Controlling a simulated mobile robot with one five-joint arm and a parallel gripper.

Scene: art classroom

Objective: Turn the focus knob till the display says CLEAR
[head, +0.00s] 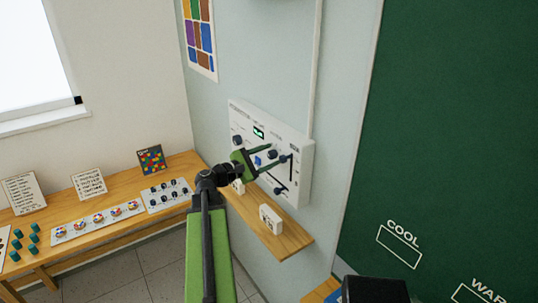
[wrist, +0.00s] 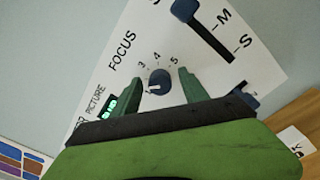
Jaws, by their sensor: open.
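The focus knob (wrist: 160,79) is a small dark blue dial under the word FOCUS on a white wall panel (head: 303,170). Numbers 3, 4 and 5 show around it, and its white mark points to the lower left in the wrist view. My gripper (wrist: 160,76) is open, one finger on each side of the knob, with gaps visible. In the head view my gripper (head: 278,152) reaches the panel from the left. The small display (head: 258,132) glows green; it also shows partly behind a finger in the wrist view (wrist: 109,106). Its word is too small to read.
A slider (wrist: 208,30) with marks M and S is on the same panel. A wooden shelf (head: 272,232) below holds small white cards. A wooden bench (head: 120,217) with colour samples stands left. A green chalkboard (head: 450,130) is at right.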

